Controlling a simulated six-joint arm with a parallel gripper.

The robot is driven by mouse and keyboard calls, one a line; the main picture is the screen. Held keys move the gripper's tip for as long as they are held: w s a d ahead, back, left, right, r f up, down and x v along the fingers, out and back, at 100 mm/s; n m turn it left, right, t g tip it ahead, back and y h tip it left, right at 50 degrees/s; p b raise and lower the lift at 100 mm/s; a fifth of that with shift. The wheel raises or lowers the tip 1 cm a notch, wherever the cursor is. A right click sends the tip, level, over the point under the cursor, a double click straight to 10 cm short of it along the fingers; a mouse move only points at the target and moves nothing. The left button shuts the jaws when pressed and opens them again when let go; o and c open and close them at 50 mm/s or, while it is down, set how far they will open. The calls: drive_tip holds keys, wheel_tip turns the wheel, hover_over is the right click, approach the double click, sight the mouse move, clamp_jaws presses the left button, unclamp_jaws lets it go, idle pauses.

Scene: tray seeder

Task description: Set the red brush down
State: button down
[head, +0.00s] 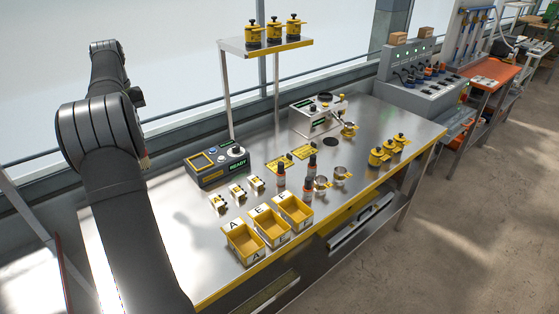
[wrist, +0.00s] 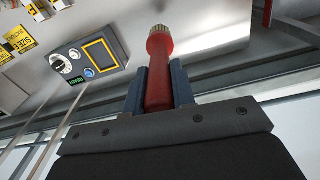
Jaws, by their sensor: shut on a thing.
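The red brush (wrist: 159,75) is between the two dark blue-grey fingers of my gripper (wrist: 158,84) in the wrist view. The fingers are shut on its red handle, and its pale bristle end points away from the gripper. In the head view my gripper is mostly hidden behind my arm. A small tan and reddish tip, which looks like the brush (head: 146,161), shows at the arm's right edge, seemingly above the left part of the steel table (head: 190,270). I cannot tell its exact height.
A control box reading READY (head: 217,166) stands near the tip; it also shows in the wrist view (wrist: 90,58). The table's left front is clear.

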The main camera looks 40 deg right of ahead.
drive_tip(key=s+d+m, duration=0.1)
drive_tip(key=s+d, duration=0.4)
drive_tip(key=d, duration=0.8)
drive_tip(key=s+d+f, duration=0.1)
drive_tip(key=s+d, duration=0.4)
drive_tip(key=d, duration=0.8)
drive_tip(key=s+d+m, duration=0.1)
drive_tip(key=s+d, duration=0.4)
drive_tip(key=d, duration=0.8)
wheel_tip(320, 180, down, 14)
drive_tip(key=shift+f, duration=0.2)
drive_tip(key=shift+a+f, duration=0.1)
drive_tip(key=c, duration=1.2)
unclamp_jaws()
drive_tip(key=shift+o, duration=0.4)
wheel_tip(320, 180, up, 12)
